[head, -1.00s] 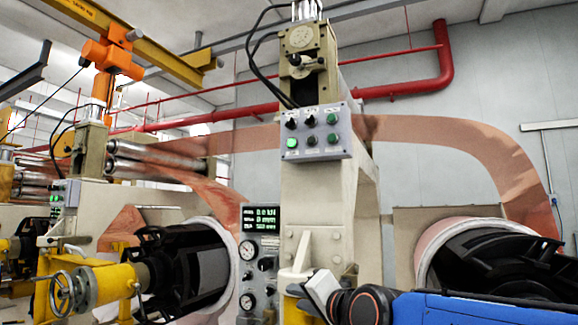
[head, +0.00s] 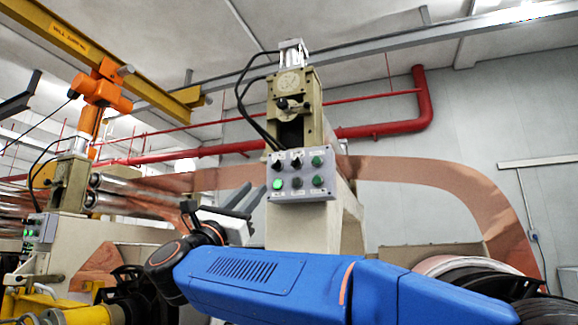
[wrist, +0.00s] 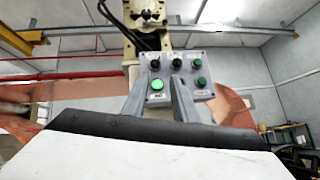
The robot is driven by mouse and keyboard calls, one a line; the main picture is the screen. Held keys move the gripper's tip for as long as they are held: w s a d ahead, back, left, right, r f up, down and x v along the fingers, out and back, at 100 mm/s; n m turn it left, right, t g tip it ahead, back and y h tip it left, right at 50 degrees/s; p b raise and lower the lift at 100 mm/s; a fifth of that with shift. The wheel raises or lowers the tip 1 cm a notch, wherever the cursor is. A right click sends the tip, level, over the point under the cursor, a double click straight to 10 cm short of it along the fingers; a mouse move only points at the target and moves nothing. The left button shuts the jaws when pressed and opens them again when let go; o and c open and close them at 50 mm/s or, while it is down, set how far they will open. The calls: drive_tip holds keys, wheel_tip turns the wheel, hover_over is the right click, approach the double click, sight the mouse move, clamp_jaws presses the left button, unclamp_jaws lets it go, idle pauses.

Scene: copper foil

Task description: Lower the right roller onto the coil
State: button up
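The grey control panel (head: 290,193) hangs on the front of the beige machine stand. It has two black knobs (head: 296,162), a lit green button (head: 278,184) at lower left, and other buttons, some green. My gripper (head: 251,198) is raised just left of the panel in the head view, fingers pointing up towards it. In the wrist view its two grey fingers (wrist: 160,100) are apart and empty, with the lit button (wrist: 157,84) visible between them. The right coil (head: 455,264) shows partly at lower right, behind my arm. I cannot make out the right roller.
A copper strip (head: 440,174) arches from behind the stand down to the right coil. Metal rollers (head: 125,201) and a second stand are at left. Black hoses (head: 243,98) run beside the stand top. Red pipes (head: 419,95) cross the wall behind.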

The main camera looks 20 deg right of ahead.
sight(292, 163)
drive_tip(key=w+d+r+m+g+h, duration=0.1)
drive_tip(key=d+r+m+g, duration=0.1)
drive_tip(key=d+r, duration=0.1)
drive_tip(key=w+d+r+m+g, duration=0.1)
drive_tip(key=d+r+m+g, duration=0.1)
drive_tip(key=d+r, duration=0.1)
drive_tip(key=w+d+r+m+g+h, duration=0.1)
drive_tip(key=w+d+r+m+g, duration=0.1)
drive_tip(key=d, duration=0.3)
drive_tip(key=shift+r+m+h, duration=0.3)
drive_tip(key=shift+r+m, duration=0.2)
drive_tip(key=shift+r, duration=0.2)
clamp_jaws()
